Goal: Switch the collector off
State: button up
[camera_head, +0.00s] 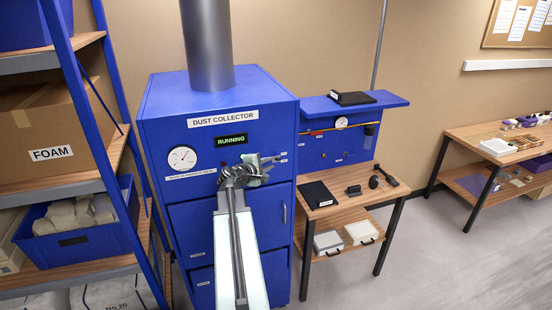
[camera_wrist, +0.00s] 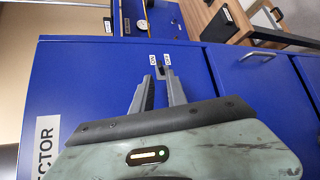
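The blue dust collector (camera_head: 165,115) stands in the middle of the head view, and its green display (camera_head: 231,140) reads RUNNING. My gripper (camera_head: 262,164) is at the upper right of its front, beside two small labels (camera_head: 283,157). In the wrist view, the collector's blue front (camera_wrist: 85,90) fills much of the picture. A small dark switch (camera_wrist: 160,72) sits below two white labels there. My gripper (camera_wrist: 160,80) is open, with a fingertip on each side of the switch. I cannot tell whether they touch it. My gripper and arm block the switch in the head view.
A blue shelf rack (camera_head: 95,125) with a FOAM box (camera_head: 45,125) stands close on the left. A wooden workbench (camera_head: 340,200) with tools stands right of the collector. Another bench (camera_head: 480,140) is farther right. The grey floor (camera_head: 430,260) at the lower right is clear.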

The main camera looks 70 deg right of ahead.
aim_at(277, 160)
jog(key=b+x, duration=0.2)
jog(key=x, duration=0.5)
jog(key=shift+d+f, duration=0.1)
